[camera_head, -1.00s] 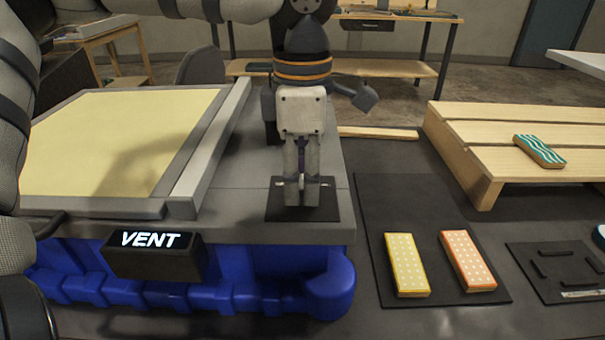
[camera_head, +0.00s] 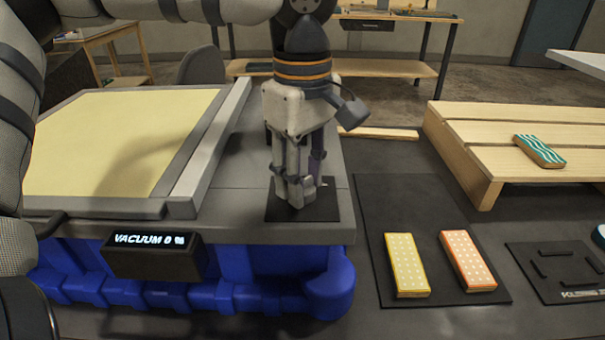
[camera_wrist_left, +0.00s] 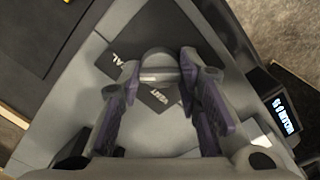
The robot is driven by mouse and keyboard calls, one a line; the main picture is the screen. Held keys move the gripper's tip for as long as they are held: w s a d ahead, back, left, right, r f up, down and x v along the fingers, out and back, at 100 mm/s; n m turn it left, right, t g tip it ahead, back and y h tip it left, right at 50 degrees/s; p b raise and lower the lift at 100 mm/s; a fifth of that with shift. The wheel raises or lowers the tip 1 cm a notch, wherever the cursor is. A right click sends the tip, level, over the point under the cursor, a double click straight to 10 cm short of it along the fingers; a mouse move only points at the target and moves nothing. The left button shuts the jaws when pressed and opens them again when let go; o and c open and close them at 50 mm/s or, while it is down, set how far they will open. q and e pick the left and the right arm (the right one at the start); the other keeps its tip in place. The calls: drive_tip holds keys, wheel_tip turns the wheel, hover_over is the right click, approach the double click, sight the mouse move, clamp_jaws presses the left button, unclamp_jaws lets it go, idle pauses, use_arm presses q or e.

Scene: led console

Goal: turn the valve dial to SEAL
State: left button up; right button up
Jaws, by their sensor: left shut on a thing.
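The valve dial (camera_wrist_left: 158,73) is a grey round knob with a pale line across it, seen in the left wrist view. It sits on a dark plate (camera_head: 325,208) at the front right of the grey console top. My left gripper (camera_head: 298,192) points down from above and is shut on the dial, one finger on either side. Its fingers hide most of the dial in the head view. In the wrist view, a VENT label (camera_wrist_left: 158,94) lies just below the dial, and a partly covered label ending in AL (camera_wrist_left: 113,59) lies to the left. My right gripper is not in view.
A display (camera_head: 152,255) on the console front reads VACUUM 0 %. A yellow panel in a grey frame (camera_head: 188,178) lies left of the dial. To the right are a yellow block (camera_head: 407,265), an orange block (camera_head: 467,261) and a wooden slatted platform (camera_head: 490,135).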

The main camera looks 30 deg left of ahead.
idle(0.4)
use_arm(q)
drive_tip(key=o, duration=1.1)
drive_tip(key=shift+o, duration=0.2)
wheel_tip(320, 180, up, 12)
